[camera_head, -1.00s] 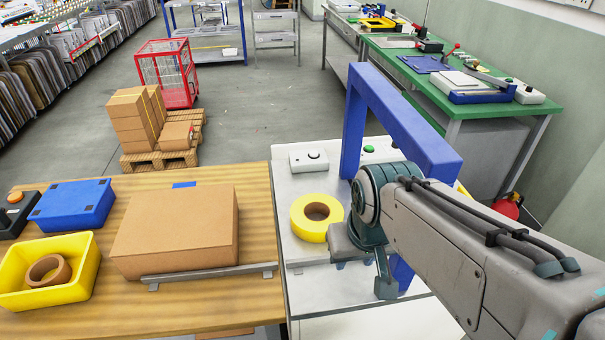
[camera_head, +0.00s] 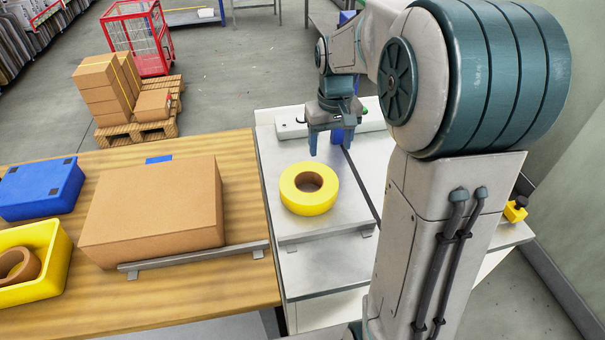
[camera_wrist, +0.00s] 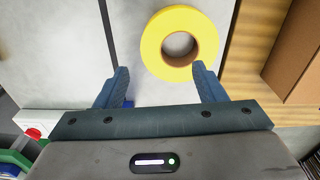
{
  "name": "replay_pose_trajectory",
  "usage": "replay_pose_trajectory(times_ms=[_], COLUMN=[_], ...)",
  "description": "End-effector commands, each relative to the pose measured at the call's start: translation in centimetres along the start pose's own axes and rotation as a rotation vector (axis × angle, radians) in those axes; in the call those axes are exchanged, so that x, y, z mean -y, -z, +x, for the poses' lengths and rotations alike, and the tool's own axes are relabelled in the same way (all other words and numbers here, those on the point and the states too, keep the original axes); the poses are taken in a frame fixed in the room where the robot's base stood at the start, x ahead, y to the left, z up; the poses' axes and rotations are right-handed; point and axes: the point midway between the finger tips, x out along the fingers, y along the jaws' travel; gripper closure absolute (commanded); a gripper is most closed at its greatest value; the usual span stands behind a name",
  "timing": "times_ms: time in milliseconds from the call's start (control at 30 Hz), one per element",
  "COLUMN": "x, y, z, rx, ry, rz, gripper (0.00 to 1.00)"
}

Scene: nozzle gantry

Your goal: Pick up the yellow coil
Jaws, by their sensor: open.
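The yellow coil (camera_head: 309,189) is a thick ring with a brown core. It lies flat on the light grey metal top (camera_head: 281,238) to the right of the wooden table. In the wrist view the coil (camera_wrist: 158,43) lies beyond my fingertips, in line with the right finger and partly with the gap. My gripper (camera_head: 328,142) is above the metal top, behind the coil as seen from the head camera. In the wrist view my gripper (camera_wrist: 160,78) is open with nothing between its fingers. The coil is not held.
A brown carton (camera_head: 155,208) stands on the wooden table (camera_head: 190,290), left of the coil. A yellow bin (camera_head: 60,262) holding a brown ring and a blue box (camera_head: 40,188) are further left. A white control box (camera_head: 291,127) stands behind the coil. A metal strip (camera_head: 195,258) lies before the carton.

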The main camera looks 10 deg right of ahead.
Motion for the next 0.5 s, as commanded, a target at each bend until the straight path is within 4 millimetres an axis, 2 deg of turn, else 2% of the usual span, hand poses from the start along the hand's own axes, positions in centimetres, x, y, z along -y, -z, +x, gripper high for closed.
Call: replay_pose_trajectory(times_ms=[33,200,367,500], x=[-0.5,-1.4,-1.6,-1.6], y=[1.1,3.2,3.8,3.6], z=[1.2,3.0,4.2,6.7], rx=[0.014,0.039,0.048,0.051], ry=[0.003,0.009,0.012,0.013], rz=[-0.003,-0.012,-0.016,-0.016], gripper=[0.36,0.36,0.36,0.36])
